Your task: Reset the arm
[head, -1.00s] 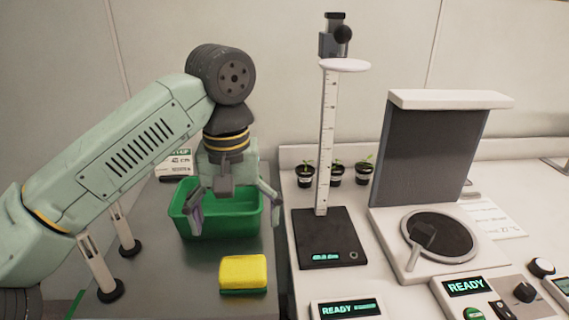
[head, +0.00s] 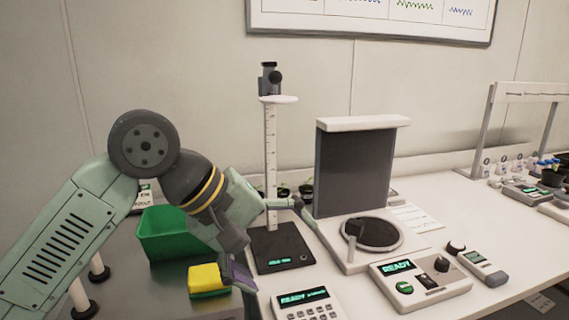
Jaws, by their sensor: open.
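My gripper (head: 270,243) is open, with its two fingers spread wide and nothing between them. It hangs at the left end of the white bench, in front of the black-based height gauge (head: 270,160). One finger reaches up toward the gauge's column and the other points down near the yellow sponge. My arm comes in from the lower left, bent at the elbow joint. Whether a finger touches anything cannot be told.
A green bin (head: 165,235) and a yellow sponge (head: 204,277) are on the grey surface at left. A device with a dark upright panel (head: 356,170) stands right of the gauge. A READY box (head: 420,283) and a keypad device (head: 306,308) are in front. Small potted plants are partly hidden.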

